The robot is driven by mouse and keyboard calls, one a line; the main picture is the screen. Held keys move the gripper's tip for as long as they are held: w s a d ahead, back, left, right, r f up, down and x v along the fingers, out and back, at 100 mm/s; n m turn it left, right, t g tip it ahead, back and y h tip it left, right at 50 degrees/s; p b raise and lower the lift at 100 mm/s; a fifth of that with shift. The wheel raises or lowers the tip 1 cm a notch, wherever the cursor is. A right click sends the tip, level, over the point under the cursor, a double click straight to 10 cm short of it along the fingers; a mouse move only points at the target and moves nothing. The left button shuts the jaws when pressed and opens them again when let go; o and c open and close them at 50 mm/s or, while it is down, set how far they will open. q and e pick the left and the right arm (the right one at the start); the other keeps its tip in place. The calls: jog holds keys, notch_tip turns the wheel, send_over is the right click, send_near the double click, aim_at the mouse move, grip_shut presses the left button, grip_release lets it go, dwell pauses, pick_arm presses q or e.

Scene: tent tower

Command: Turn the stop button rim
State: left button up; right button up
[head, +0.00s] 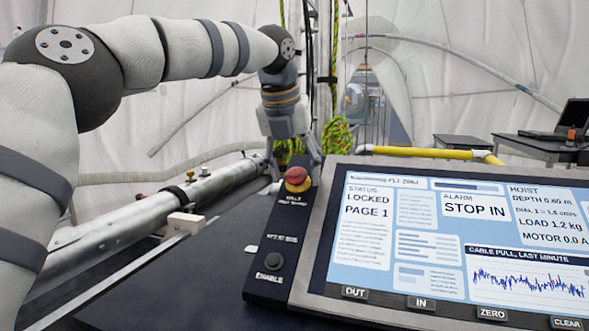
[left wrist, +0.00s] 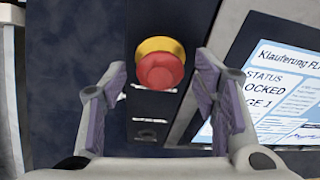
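The stop button (head: 296,175) has a round red cap over a yellow rim (head: 298,187) and stands on the dark strip at the left of the control panel. In the left wrist view the red cap (left wrist: 160,71) and yellow rim (left wrist: 159,45) show between the two fingers. My left gripper (head: 292,157) points down just behind and above the button in the head view. In the left wrist view my left gripper (left wrist: 162,80) is open, with a gap between each finger and the button. My right gripper is not in view.
The panel screen (head: 450,240) reads LOCKED and STOP IN. An ENABLE button (head: 275,261) sits on the same strip, nearer me. Keys marked OUT, IN, ZERO and CLEAR line the front edge. A yellow pipe (head: 420,153) and hanging ropes (head: 337,137) are behind.

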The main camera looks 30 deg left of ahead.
pick_arm(q)
jog(key=c, duration=0.9)
